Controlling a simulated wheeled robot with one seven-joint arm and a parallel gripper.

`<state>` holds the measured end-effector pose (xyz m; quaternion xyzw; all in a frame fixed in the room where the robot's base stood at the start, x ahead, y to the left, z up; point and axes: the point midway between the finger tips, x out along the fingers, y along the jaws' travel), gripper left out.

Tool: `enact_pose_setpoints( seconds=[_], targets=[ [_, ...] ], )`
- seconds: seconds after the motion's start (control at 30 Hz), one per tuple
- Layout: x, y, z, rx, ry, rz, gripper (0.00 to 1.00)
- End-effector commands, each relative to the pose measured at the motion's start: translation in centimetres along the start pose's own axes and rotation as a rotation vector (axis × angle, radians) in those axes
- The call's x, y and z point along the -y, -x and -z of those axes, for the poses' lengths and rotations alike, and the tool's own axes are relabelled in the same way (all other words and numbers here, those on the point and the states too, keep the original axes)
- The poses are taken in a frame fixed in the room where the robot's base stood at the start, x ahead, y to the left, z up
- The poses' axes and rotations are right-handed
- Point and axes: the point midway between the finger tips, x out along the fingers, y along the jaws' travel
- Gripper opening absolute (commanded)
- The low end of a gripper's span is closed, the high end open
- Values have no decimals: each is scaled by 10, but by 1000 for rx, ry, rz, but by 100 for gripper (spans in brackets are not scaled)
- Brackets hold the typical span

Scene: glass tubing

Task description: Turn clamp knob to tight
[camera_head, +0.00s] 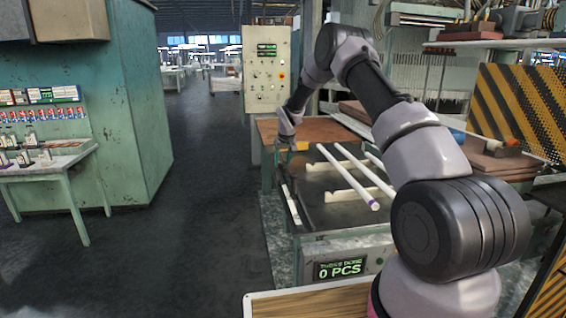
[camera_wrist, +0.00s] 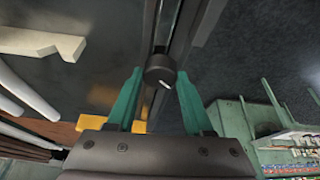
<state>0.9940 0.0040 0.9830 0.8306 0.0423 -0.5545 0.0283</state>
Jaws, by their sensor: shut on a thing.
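The clamp knob (camera_wrist: 159,68) is a dark round knob with a pale mark on its face, seen in the wrist view. It sits between the green fingertips of my gripper (camera_wrist: 159,80), which is shut on it. In the head view my gripper (camera_head: 285,141) is low at the far left side of the tubing bench (camera_head: 345,213). The knob cannot be made out there.
Long white glass tubes (camera_head: 347,176) lie on pale notched supports (camera_head: 352,194) right of my gripper. A control cabinet (camera_head: 267,70) stands behind the bench. A display (camera_head: 340,268) at the front reads 0 PCS. Open floor lies left.

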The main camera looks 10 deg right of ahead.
Motion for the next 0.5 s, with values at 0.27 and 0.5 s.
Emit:
enact_pose_setpoints(
  seconds=[0.27, 0.5],
  targets=[
    [4, 0, 1, -2, -239, -103, 0],
    [4, -1, 1, -2, -447, -189, 0]
  ],
)
